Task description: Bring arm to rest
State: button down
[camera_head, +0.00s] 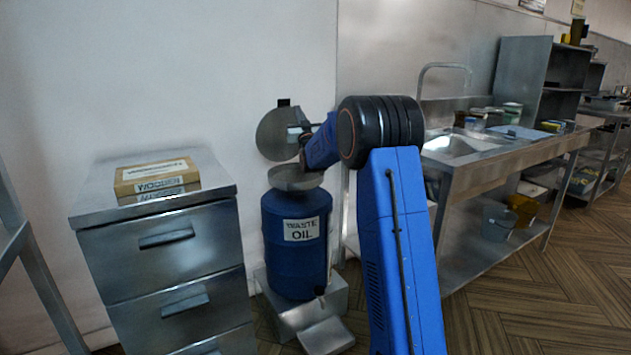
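My blue arm rises from the bottom of the view, bends at a black joint and reaches left toward the waste oil drum (297,262). My gripper (297,140) is at the far end of the arm, above the drum's metal funnel top (296,179) and in front of a round metal lid (276,135) that stands upright. The fingers are small and partly hidden by the wrist, so I cannot tell whether they are open or shut, or whether they touch the lid.
A steel drawer cabinet (165,250) with a cardboard box (157,179) on top stands at left. A steel sink counter (480,150) with a tap (443,66) runs along the wall at right. The drum stands on a metal base (303,308). Wooden floor at lower right is clear.

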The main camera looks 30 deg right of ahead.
dwell(0.5)
jog(key=s+a+f+g+y, duration=0.1)
jog(key=s+a+f+g, duration=0.2)
jog(key=s, duration=0.5)
jog(key=s+a+g+y, duration=0.1)
jog(key=s+a+g, duration=0.1)
jog(key=s+a, duration=0.45)
jog(key=s+a+f+g+y, duration=0.1)
jog(key=s+a+f+g, duration=0.15)
jog(key=s, duration=0.55)
jog(key=s+a+f+g, duration=0.3)
jog(key=s+f, duration=0.4)
jog(key=s, duration=0.8)
jog(key=s+a+f+n+g+y, duration=0.1)
jog(key=s+a+f+g, duration=0.2)
jog(key=s+f, duration=0.4)
jog(key=s+a+f+n+g+y, duration=0.1)
jog(key=s+a+f+g, duration=0.3)
jog(key=s, duration=2)
notch_tip(320, 180, down, 4)
jog(key=shift+s+r+g, duration=0.1)
jog(key=shift+s+g, duration=0.1)
jog(key=shift+g, duration=0.25)
